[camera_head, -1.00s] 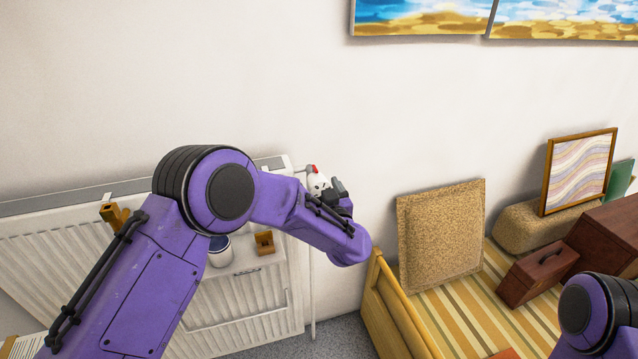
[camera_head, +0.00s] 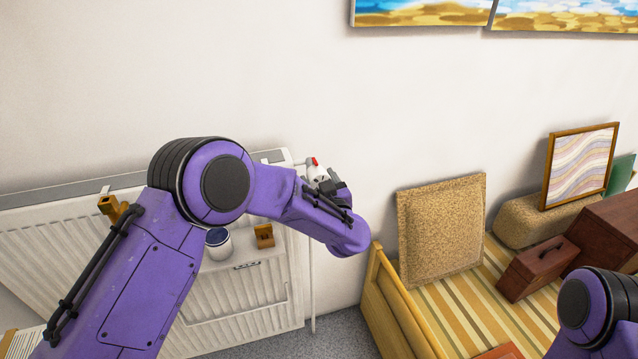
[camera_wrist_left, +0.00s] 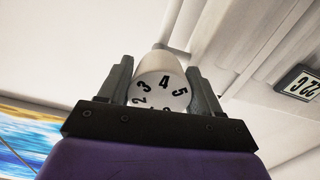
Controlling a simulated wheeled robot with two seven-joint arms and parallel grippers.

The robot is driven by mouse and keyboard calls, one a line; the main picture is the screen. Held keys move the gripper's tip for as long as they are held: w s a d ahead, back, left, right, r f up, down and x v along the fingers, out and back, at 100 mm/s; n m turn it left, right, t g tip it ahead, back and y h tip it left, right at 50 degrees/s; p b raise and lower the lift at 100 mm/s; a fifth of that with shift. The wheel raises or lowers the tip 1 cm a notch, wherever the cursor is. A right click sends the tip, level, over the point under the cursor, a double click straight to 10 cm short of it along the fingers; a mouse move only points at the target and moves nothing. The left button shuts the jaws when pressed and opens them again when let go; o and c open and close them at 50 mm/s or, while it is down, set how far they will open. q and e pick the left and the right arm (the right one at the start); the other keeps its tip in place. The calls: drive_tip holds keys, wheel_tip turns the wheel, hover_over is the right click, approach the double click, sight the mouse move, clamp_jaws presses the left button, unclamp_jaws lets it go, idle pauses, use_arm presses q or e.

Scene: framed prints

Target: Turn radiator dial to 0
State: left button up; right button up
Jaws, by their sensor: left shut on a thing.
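The radiator dial (camera_wrist_left: 160,85) is a white cylinder with black numbers. In the left wrist view 3, 4 and 5 show clearly, with 2 at the lower left; the lower part of its face is hidden by my gripper. My left gripper (camera_wrist_left: 163,88) is shut on the dial, one dark finger on each side. In the head view the dial (camera_head: 316,174) sits at the radiator's upper right corner with a red mark on top, and my left gripper (camera_head: 330,184) partly covers it. The white radiator (camera_head: 240,305) stands against the wall. My right gripper is out of view.
A white cup with a dark blue inside (camera_head: 218,245) and a small wooden box (camera_head: 264,236) are on a shelf at the radiator's front. A wooden bed frame (camera_head: 400,310) with a striped cover, a cork-like panel (camera_head: 441,230) and a brown case (camera_head: 537,269) are to the right.

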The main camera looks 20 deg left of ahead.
use_arm(q)
drive_tip(key=n+b, duration=0.3)
drive_tip(key=n, duration=0.2)
drive_tip(key=shift+f+b, duration=0.2)
drive_tip(key=shift+b, duration=0.15)
drive_tip(key=shift+d+r+n+b, duration=0.1)
drive_tip(key=shift+r+n+b, duration=0.1)
drive_tip(key=shift+n+b, duration=1.7)
drive_tip(key=shift+n+p, duration=0.35)
drive_tip(key=shift+n, duration=0.15)
drive_tip(key=o, duration=1)
drive_tip(key=shift+c, duration=0.2)
drive_tip(key=shift+d, duration=0.1)
drive_tip(key=b+v, duration=0.2)
drive_tip(key=v, duration=0.8)
drive_tip(key=shift+s+b, duration=0.2)
drive_tip(key=shift+b, duration=0.1)
drive_tip(key=shift+d, duration=0.15)
